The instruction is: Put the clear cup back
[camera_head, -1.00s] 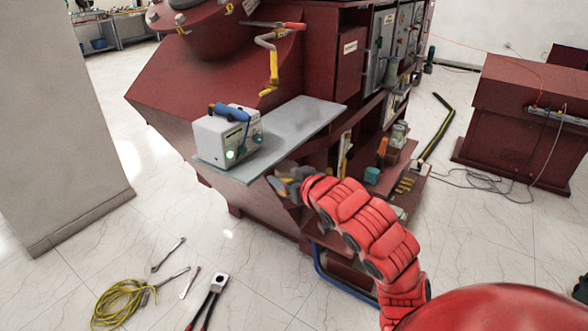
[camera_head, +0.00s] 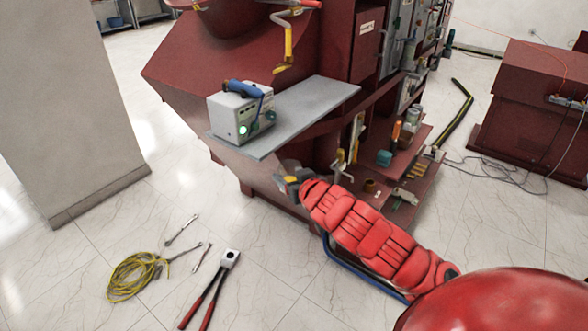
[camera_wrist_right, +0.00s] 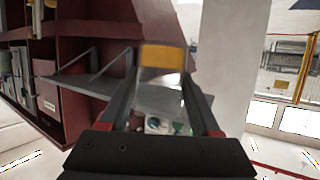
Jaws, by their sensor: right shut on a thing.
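My right gripper (camera_head: 284,183) is out in front of the red cabinet, below and beside the front edge of the grey shelf plate (camera_head: 310,105). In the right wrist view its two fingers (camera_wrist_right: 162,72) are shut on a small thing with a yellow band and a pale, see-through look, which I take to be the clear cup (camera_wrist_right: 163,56). In the head view only a small yellow patch shows at the gripper, and the cup's outline is too small to tell. The cup appears apart from the shelf. My left gripper is not in view.
A white instrument box (camera_head: 238,113) with a blue-handled tool on top stands at the plate's left end. The plate's right part is bare. Lower cabinet shelves hold a teal block (camera_head: 384,158) and other small items. A yellow cable (camera_head: 132,278) and tools lie on the floor.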

